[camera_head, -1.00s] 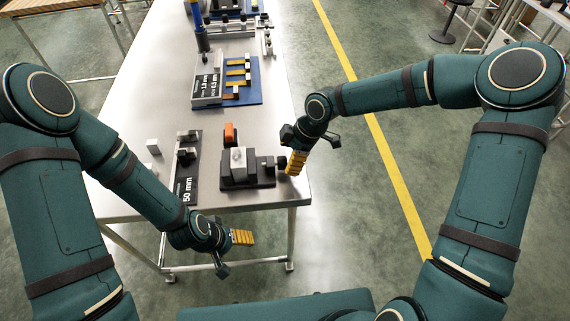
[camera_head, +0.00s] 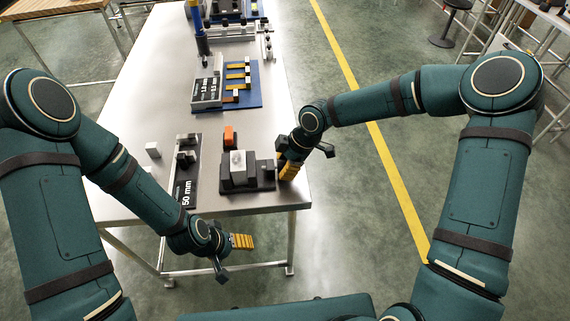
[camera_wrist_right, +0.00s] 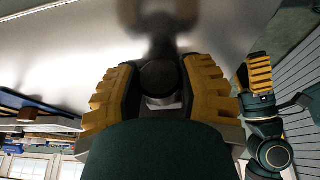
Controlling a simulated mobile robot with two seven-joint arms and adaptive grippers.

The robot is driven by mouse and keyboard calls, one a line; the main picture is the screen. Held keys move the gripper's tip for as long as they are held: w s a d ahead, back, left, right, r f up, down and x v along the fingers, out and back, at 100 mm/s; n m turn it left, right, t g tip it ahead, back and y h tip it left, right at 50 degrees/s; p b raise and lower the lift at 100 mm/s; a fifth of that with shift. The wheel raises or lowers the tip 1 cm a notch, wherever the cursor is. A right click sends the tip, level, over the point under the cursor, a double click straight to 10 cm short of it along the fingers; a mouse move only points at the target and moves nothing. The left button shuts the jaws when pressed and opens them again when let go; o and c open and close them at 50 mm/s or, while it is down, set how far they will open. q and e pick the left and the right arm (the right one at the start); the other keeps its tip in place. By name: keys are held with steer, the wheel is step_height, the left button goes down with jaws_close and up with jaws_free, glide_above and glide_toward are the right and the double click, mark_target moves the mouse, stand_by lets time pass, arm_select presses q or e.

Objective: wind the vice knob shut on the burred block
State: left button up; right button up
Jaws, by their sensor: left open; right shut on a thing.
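The dark vice (camera_head: 262,183) stands near the right edge of the table, with a grey block (camera_head: 238,165) in it. Its knob is on the right side, mostly hidden by my right gripper (camera_head: 288,170) in the head view. In the right wrist view the round dark knob (camera_wrist_right: 158,78) sits between the yellow fingers of my right gripper (camera_wrist_right: 160,92), which is shut on it. Any burr on the block is too small to see. My left gripper (camera_head: 242,241) is open and empty in front of the table; it also shows in the right wrist view (camera_wrist_right: 260,75).
Left of the vice is a dark plate marked 50 mm (camera_head: 187,188) with small blocks. A white block (camera_head: 153,150) and an orange piece (camera_head: 229,135) stand nearby. A blue tray (camera_head: 245,100) with yellow strips lies farther back.

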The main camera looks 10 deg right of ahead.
steer(key=g+p, duration=0.2)
steer(key=p, duration=0.2)
steer(key=shift+r, duration=0.2)
steer(key=shift+w+f+m+g+p, duration=0.1)
steer(key=shift+m+g+p, duration=0.25)
steer(key=shift+g, duration=0.15)
steer(key=shift+f+g, duration=0.2)
steer(key=shift+g, duration=0.9)
steer(key=o, duration=1.2)
steer(key=shift+r, duration=0.15)
steer(key=v, duration=1.1)
steer(key=shift+w+d+r, duration=0.15)
steer(key=shift+d+r, duration=0.05)
steer(key=shift+r, duration=0.1)
